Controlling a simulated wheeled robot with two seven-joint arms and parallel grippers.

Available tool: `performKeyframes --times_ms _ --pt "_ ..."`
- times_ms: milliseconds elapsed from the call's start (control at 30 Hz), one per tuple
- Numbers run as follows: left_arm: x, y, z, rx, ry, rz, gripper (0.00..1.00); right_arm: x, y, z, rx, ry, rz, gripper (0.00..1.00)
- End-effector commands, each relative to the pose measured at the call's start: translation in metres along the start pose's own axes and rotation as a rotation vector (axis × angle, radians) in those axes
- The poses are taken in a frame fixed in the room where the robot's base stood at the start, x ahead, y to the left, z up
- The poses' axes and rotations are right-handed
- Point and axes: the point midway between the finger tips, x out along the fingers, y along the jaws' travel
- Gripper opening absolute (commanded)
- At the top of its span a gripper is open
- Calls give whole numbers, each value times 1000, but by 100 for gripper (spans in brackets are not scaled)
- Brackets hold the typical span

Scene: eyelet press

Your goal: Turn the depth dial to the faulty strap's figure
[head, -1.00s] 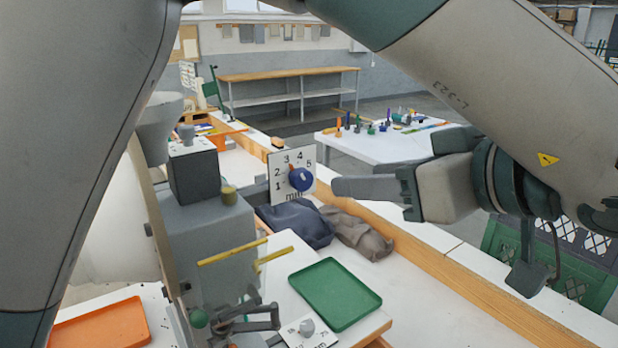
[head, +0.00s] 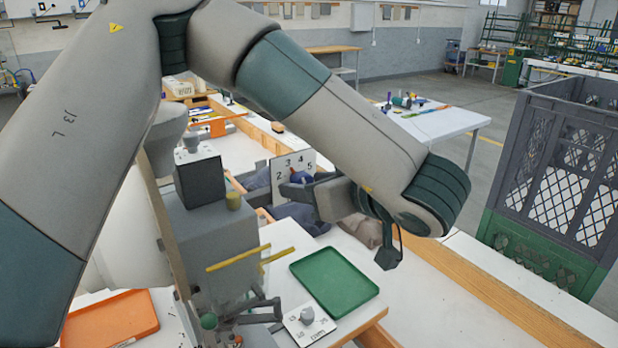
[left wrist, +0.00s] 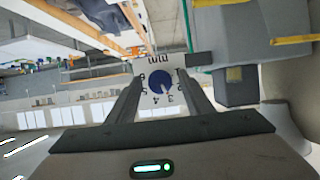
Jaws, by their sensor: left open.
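The depth dial is a white plate (head: 281,172) with black figures on the press. Its blue knob (head: 300,177) is partly hidden by my left gripper (head: 291,189) in the head view. In the left wrist view the plate (left wrist: 153,66) shows upside down, and the blue knob (left wrist: 161,85) lies between the two fingers of my left gripper (left wrist: 162,84). The fingers are open, one each side of the knob. I cannot tell whether they touch it. The knob's pointer seems to be near 3. I cannot make out a strap. My right gripper is not in view.
The grey press body (head: 212,235) with yellow bars (head: 238,258) stands left of the dial. Dark cloth lies behind the dial.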

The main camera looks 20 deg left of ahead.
Motion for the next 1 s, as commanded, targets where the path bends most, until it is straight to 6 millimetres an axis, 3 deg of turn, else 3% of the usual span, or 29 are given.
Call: performKeyframes --times_ms 333,500,1000 --pt "2 0 0 1 0 0 44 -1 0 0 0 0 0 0" --pt "2 0 0 1 0 0 7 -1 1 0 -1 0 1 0" --pt "2 1 -1 73 1 -31 7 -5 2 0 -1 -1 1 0"
